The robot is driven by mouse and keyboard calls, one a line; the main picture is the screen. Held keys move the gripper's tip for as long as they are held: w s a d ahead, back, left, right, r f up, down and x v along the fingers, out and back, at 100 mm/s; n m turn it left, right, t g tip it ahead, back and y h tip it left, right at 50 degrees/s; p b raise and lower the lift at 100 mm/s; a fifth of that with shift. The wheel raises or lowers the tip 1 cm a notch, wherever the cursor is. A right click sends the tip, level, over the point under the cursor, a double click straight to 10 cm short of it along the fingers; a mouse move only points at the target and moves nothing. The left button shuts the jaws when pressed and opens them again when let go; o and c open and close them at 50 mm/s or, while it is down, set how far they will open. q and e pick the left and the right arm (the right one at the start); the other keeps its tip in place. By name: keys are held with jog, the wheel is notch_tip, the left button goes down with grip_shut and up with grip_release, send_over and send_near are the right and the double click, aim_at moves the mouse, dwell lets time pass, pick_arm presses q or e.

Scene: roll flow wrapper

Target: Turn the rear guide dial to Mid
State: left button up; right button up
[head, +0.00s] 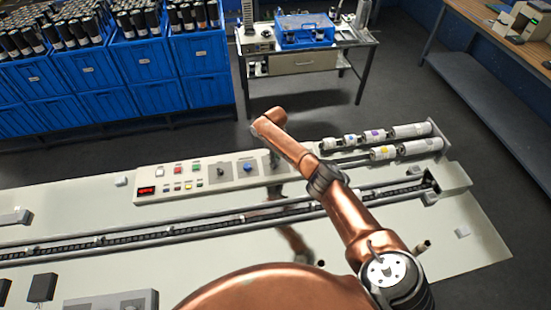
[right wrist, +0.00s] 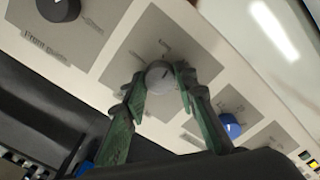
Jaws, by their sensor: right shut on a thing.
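A light grey round dial (right wrist: 160,76) sits on a dark grey square of the control panel, in the middle of the right wrist view. It bears a small dark pointer mark. Faint position words are printed around it, too blurred to read surely. My right gripper (right wrist: 161,88) has its green-padded fingers on either side of this dial, shut on it. In the head view the right gripper (head: 274,165) reaches down to the right part of the panel (head: 152,203), and the dial is hidden there. My left gripper is not in view.
A black dial (right wrist: 60,9) labelled as the front guide and a blue knob (right wrist: 230,125) flank the held dial. Several white rollers (head: 384,152) lie right of the panel. A chain conveyor (head: 110,239) runs in front. Blue crates (head: 145,62) stand behind.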

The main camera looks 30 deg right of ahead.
jog(key=m+p, duration=0.1)
jog(key=m, duration=0.2)
jog(key=shift+r+m, duration=0.15)
jog(key=shift+m, duration=0.15)
jog(key=shift+w+m+p, duration=0.1)
jog(key=shift+m+p, duration=0.55)
jog(key=shift+m, duration=1.25)
jog(key=o, duration=1.2)
jog(key=shift+c, duration=0.2)
notch_tip(320, 180, up, 12)
